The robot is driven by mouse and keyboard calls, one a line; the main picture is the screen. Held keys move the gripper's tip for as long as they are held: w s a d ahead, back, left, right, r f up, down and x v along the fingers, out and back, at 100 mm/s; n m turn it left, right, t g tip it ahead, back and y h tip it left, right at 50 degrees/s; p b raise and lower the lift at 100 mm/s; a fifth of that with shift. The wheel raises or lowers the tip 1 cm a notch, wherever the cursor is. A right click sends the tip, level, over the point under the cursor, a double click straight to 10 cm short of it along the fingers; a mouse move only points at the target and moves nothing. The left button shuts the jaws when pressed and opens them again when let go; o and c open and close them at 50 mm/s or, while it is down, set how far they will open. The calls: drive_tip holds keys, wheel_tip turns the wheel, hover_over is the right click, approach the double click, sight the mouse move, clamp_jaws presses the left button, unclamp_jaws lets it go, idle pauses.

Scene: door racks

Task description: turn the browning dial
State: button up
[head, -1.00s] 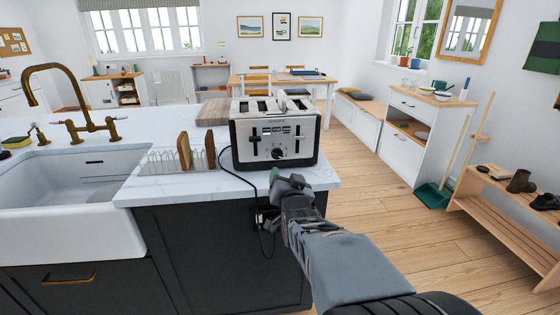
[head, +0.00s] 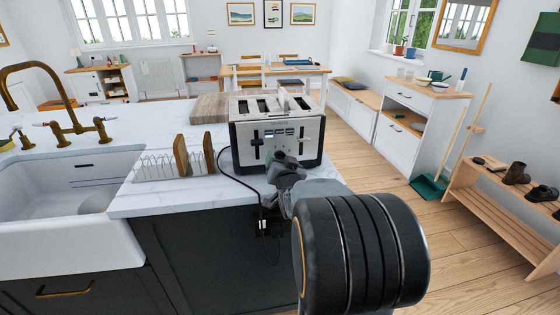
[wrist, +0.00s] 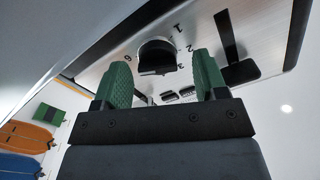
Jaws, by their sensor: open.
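The toaster (head: 262,134) stands on the white countertop, its silver front facing me. In the wrist view the browning dial (wrist: 155,56) is a round dark knob on the brushed metal front, with numbers around it. My gripper (head: 283,157) is in front of the toaster's lower front and covers the dial in the head view. In the wrist view its two green fingertips (wrist: 160,72) are apart, one on each side of the dial's place in the picture. I cannot tell whether they touch it. A dark lever (wrist: 236,50) is to the right of the fingers.
A wire rack with toast (head: 180,158) stands left of the toaster, and a black cord (head: 232,178) hangs over the counter edge between them. A wooden board (head: 208,108) lies behind. The sink (head: 75,185) is at the left. Open floor lies right of the counter.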

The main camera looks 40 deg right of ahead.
drive_tip(key=shift+d, duration=0.1)
drive_tip(key=shift+c, duration=0.2)
drive_tip(key=shift+c, duration=0.8)
drive_tip(key=c, duration=0.7)
drive_tip(key=shift+f, duration=0.1)
drive_tip(key=shift+b, duration=0.35)
